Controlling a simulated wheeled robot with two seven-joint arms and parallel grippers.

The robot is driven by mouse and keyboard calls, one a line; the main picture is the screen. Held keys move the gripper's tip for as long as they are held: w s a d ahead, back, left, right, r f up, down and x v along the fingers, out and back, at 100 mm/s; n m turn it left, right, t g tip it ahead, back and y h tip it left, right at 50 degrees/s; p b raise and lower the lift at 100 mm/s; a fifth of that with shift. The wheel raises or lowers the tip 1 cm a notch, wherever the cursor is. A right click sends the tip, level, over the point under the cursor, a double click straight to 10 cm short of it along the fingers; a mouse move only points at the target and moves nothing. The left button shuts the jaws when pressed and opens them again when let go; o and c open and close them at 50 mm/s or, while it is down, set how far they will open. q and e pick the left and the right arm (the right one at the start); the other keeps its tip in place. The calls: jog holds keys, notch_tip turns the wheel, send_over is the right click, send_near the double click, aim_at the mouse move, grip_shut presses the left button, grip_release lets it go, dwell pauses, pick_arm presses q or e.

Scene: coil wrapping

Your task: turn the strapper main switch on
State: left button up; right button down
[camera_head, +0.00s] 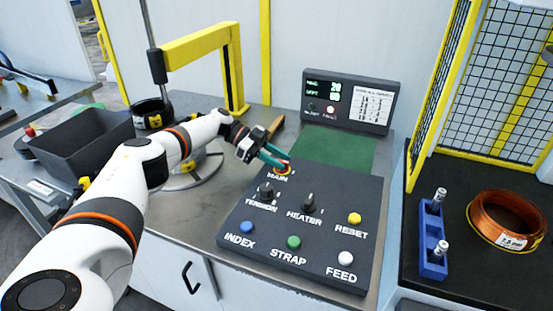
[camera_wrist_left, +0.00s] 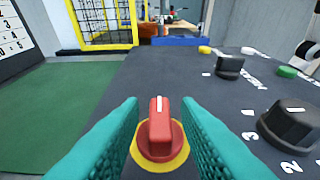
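The main switch is a red rotary knob on a yellow round plate at the top of the dark control panel (camera_head: 330,235), above the MAIN label. In the left wrist view the knob (camera_wrist_left: 160,132) stands upright with a white mark along its grip. My left gripper (camera_head: 274,160) is at the switch, and its teal fingers hide much of it in the head view. In the left wrist view the fingers (camera_wrist_left: 160,140) are apart, one on each side of the knob, with a visible gap to its grip. My right gripper is not in view.
The panel also has black TENSION (camera_head: 265,190) and HEATER (camera_head: 308,203) knobs and several coloured buttons. A display unit (camera_head: 348,103) stands behind a green mat (camera_head: 335,152). A yellow frame (camera_head: 200,45) rises behind my left arm. A copper coil (camera_head: 507,219) lies at the right.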

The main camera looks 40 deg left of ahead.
pick_arm(q)
jog(key=shift+o, duration=0.2)
jog(key=shift+a+r, duration=0.1)
jog(key=shift+a, duration=0.4)
jog(key=b+v, duration=0.2)
jog(key=v, duration=0.3)
jog(key=shift+b, duration=0.35)
jog(key=shift+s+a+r, duration=0.2)
jog(key=shift+a+r, duration=0.2)
jog(key=shift+a, duration=0.15)
